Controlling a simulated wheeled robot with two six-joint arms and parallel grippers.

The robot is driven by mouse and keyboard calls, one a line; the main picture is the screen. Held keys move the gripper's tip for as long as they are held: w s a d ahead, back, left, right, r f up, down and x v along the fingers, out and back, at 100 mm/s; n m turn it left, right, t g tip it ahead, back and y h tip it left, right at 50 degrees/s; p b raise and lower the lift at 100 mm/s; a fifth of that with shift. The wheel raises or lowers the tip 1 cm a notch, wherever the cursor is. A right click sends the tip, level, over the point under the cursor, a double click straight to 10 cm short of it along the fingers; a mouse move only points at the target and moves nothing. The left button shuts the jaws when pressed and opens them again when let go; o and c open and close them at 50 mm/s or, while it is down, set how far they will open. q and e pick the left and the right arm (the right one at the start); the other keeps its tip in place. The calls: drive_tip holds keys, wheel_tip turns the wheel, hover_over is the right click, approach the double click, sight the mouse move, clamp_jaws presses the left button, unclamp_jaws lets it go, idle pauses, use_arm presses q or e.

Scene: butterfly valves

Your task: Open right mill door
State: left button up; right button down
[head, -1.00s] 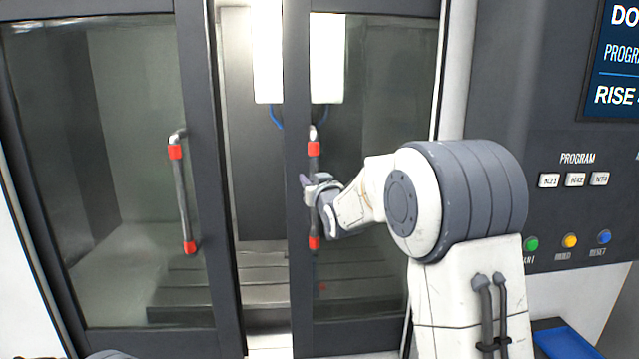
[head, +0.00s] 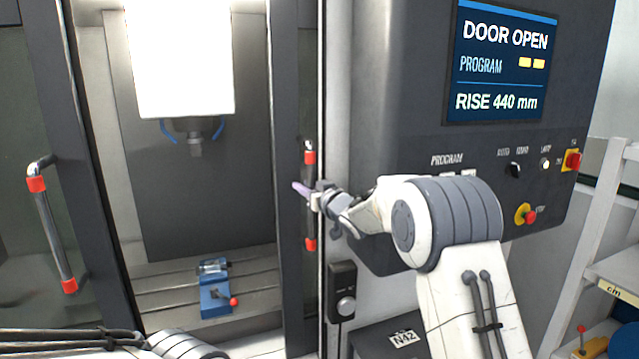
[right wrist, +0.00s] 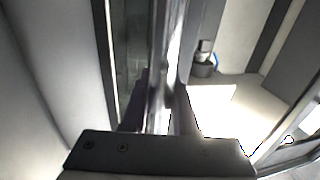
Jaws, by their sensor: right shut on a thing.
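The right mill door (head: 289,90) stands slid to the right, with a wide opening between it and the left door. Its vertical handle with red ends (head: 310,157) is near the door's edge. My right gripper (head: 312,198) is at the middle of this handle, shut on it. In the right wrist view the handle bar (right wrist: 165,70) runs between the fingers (right wrist: 158,118). The left mill door (head: 62,120) has a similar handle (head: 53,225). My left gripper is not visible; only part of my left arm shows at the bottom.
Inside the mill are a white spindle housing (head: 180,60) and a blue vise (head: 215,290) on the slotted bed. The control panel screen (head: 503,65) reads "DOOR OPEN" and "RISE 440 mm". A shelf (head: 610,275) stands at the far right.

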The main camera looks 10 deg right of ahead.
drive_tip(key=shift+d+r, duration=0.1)
drive_tip(key=shift+d, duration=0.05)
drive_tip(key=shift+d, duration=0.1)
drive_tip(key=c, duration=1)
unclamp_jaws()
drive_tip(key=shift+w, duration=0.1)
drive_tip(key=o, duration=0.3)
drive_tip(key=shift+w, duration=0.1)
drive_tip(key=b+v, duration=0.5)
drive_tip(key=v, duration=0.5)
drive_tip(key=shift+s, duration=0.25)
